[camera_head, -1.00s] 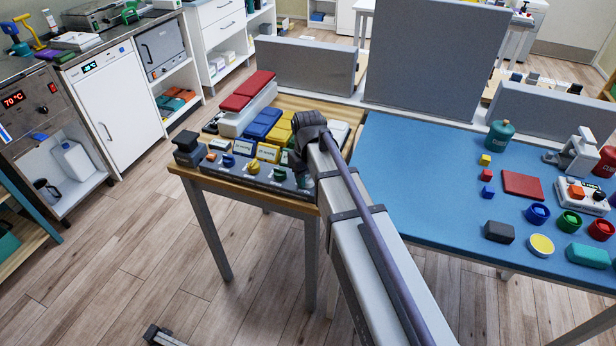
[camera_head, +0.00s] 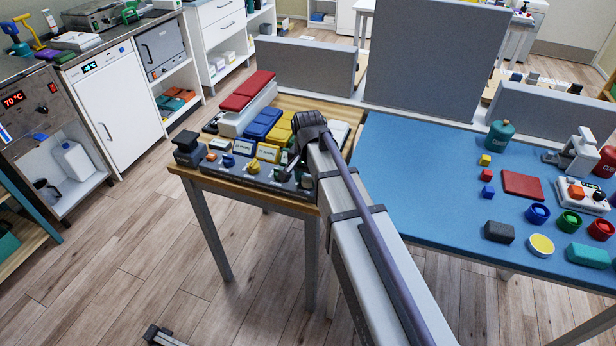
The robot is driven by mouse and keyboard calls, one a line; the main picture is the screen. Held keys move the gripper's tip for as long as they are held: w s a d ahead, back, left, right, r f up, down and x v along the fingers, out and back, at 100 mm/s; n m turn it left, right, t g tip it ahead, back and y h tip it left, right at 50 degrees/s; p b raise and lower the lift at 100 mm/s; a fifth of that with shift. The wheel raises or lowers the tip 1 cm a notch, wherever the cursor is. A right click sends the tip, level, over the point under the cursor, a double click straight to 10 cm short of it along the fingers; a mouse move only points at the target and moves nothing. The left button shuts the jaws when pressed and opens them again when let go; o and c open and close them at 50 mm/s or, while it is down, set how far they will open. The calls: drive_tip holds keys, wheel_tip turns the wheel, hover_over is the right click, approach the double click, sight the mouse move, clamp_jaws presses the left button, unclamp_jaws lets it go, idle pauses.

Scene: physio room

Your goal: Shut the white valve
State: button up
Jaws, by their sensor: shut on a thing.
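The dark valve panel (camera_head: 215,166) lies along the front edge of the wooden table. It carries a row of small coloured knobs: an orange one (camera_head: 212,156), a blue one (camera_head: 228,161) and a yellow one (camera_head: 253,167) show. My arm comes in from the lower right over the panel's right end. My gripper (camera_head: 286,172) is down there, a dark part of it showing left of my arm and covering where a green knob stood. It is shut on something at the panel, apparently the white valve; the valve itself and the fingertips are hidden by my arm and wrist.
Behind the panel stand blue boxes (camera_head: 262,122), yellow boxes (camera_head: 280,130) and a white box with red pads (camera_head: 245,100). A dark block (camera_head: 187,148) sits at the panel's left end. A blue table (camera_head: 440,190) with several small objects adjoins on the right.

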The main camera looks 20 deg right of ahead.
sight(308, 176)
drive_tip(key=m, duration=0.3)
drive_tip(key=shift+m, duration=0.3)
idle(0.5)
drive_tip(key=o, duration=0.9)
wheel_tip(308, 176, up, 11)
drive_tip(key=p, duration=1)
drive_tip(key=shift+f+p, duration=0.1)
drive_tip(key=shift+p, duration=0.3)
